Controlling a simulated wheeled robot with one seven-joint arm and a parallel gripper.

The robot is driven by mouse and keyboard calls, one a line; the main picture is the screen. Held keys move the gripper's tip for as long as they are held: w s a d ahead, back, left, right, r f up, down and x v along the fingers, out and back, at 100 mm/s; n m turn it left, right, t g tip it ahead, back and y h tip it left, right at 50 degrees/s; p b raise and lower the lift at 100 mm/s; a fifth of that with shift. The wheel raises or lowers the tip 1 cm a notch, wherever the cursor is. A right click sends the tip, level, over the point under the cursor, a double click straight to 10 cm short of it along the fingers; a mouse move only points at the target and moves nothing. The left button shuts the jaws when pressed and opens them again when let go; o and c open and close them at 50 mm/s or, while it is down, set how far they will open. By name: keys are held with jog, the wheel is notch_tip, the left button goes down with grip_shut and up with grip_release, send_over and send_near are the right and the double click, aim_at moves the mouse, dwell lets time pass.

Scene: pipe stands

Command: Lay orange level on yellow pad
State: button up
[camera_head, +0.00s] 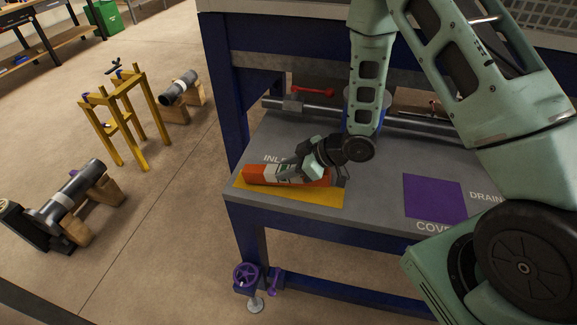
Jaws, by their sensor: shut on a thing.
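The orange level (257,174) is a long orange bar at the front left of the grey bench shelf. It lies along the yellow pad (300,195), over its back part, with the pad's front strip showing. I cannot tell whether the level touches the pad or is just above it. My gripper (291,170) is shut on the level near its middle, reaching in from the right. The gripper hides part of the level and of the lettering behind it.
A purple pad (434,198) lies to the right on the grey shelf (374,184), with bare shelf between. Behind are a metal pipe (318,109) and a red tool (313,91). On the floor at left stand a yellow stand (124,117) and pipes on wooden blocks. A purple valve wheel (246,276) sits below the shelf.

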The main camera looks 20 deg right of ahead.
jog(key=o, duration=1.2)
jog(key=v, duration=1.7)
jog(key=shift+r, duration=0.25)
jog(key=shift+d, duration=0.15)
jog(key=p+v, duration=0.3)
jog(key=v, duration=1.4)
jog(key=shift+r, duration=0.2)
